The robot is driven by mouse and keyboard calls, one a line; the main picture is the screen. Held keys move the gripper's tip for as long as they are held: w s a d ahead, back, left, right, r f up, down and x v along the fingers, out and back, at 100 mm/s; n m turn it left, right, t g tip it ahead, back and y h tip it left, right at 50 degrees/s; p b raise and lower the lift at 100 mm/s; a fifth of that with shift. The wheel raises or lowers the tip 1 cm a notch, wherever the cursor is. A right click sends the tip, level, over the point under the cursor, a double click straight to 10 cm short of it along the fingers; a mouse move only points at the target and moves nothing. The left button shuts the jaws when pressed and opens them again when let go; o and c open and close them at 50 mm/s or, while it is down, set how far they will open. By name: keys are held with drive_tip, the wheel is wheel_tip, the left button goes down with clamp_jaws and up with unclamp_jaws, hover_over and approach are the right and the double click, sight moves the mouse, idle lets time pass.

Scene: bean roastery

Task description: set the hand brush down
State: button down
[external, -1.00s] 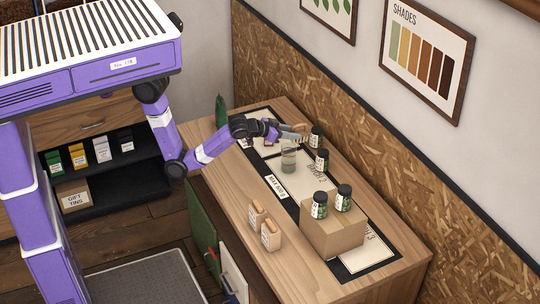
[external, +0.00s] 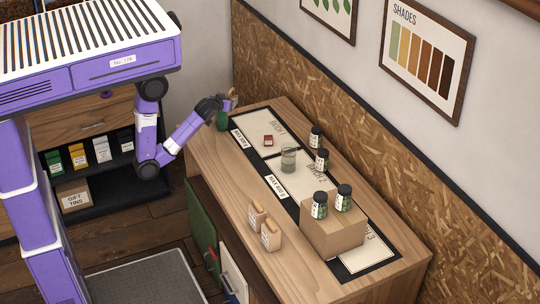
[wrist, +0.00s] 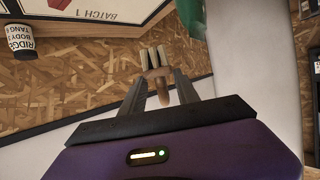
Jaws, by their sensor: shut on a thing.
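The hand brush (wrist: 157,73) shows in the wrist view between my fingertips, with a tan body and a short tan end pointing back toward the palm. My gripper (wrist: 158,82) is shut on it. In the external view my gripper (external: 226,103) is raised over the far left end of the wooden counter (external: 225,162), near a green upright object (external: 222,121). The brush (external: 234,94) is small there and partly hidden. It appears clear of the counter top.
A black mat with cream batch cards (external: 267,128) runs along the counter. Two tan-topped containers (external: 270,236) stand near the front edge.

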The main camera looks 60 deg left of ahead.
drive_tip(key=shift+f+b, duration=4.25)
drive_tip(key=shift+f, duration=5.7)
drive_tip(key=shift+f, duration=0.2)
drive_tip(key=c, duration=0.9)
unclamp_jaws()
drive_tip(key=shift+r, duration=0.15)
drive_tip(key=shift+s+r, duration=0.1)
drive_tip(key=shift+s, duration=0.05)
drive_tip(key=b+v, duration=0.1)
drive_tip(key=v, duration=1)
drive_tip(key=shift+s+d+r+b, duration=0.2)
drive_tip(key=shift+d+b, duration=0.1)
